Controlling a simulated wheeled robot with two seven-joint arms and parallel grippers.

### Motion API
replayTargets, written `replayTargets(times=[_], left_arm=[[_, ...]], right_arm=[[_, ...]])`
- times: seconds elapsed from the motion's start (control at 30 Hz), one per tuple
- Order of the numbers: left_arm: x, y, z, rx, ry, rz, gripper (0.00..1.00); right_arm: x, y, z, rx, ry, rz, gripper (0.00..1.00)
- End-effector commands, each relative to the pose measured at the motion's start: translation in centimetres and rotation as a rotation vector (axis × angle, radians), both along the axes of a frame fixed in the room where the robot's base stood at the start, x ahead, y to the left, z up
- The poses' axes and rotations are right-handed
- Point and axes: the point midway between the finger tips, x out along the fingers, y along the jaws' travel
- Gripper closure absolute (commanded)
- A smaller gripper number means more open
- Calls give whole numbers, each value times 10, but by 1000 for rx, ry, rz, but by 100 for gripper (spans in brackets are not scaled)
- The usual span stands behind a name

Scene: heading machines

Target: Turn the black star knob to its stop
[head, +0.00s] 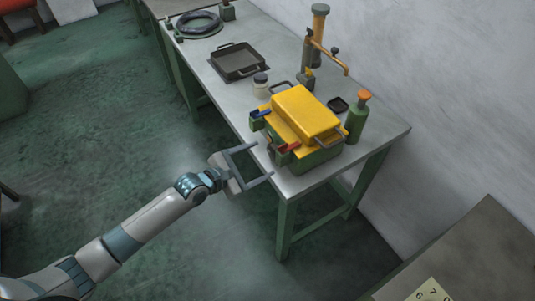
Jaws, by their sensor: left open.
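My left gripper (264,160) is open and empty at the near edge of the grey workbench (225,98). Its two fingers point right, toward a green and yellow box-like unit (306,112) on the bench, and are apart from it. The unit has a blue-handled part (260,113) and a red-handled part (288,147) on its near side. I cannot make out a black star knob for certain. A small dark knob-like part (335,51) shows on an orange post fixture (318,40) behind the unit, but its shape is too small to tell. My right gripper is out of view.
A green bottle with an orange cap (357,115) and a small black dish (338,104) stand beyond the unit. A lidded jar (260,86), a dark tray (238,61) and a black coil (198,25) lie farther along. The wall closes the bench's back; green floor in front is clear.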

Motion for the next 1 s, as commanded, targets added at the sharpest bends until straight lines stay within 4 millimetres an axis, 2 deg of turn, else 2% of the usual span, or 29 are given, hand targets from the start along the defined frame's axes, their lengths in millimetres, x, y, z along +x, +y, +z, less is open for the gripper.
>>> replayTargets(times=[0.1, 0.3, 0.77, 0.93, 1.0], left_arm=[[14, -12, -4, 2, -2, -1, 26], [26, -24, -12, 0, 0, 0, 26], [31, -28, -15, 1, -1, 0, 26], [31, -28, -15, 1, -1, 0, 66], [31, -28, -15, 1, -1, 0, 67]], right_arm=[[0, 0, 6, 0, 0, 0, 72], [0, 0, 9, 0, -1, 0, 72], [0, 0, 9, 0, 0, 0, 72], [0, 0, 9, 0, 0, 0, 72], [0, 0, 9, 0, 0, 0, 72]])
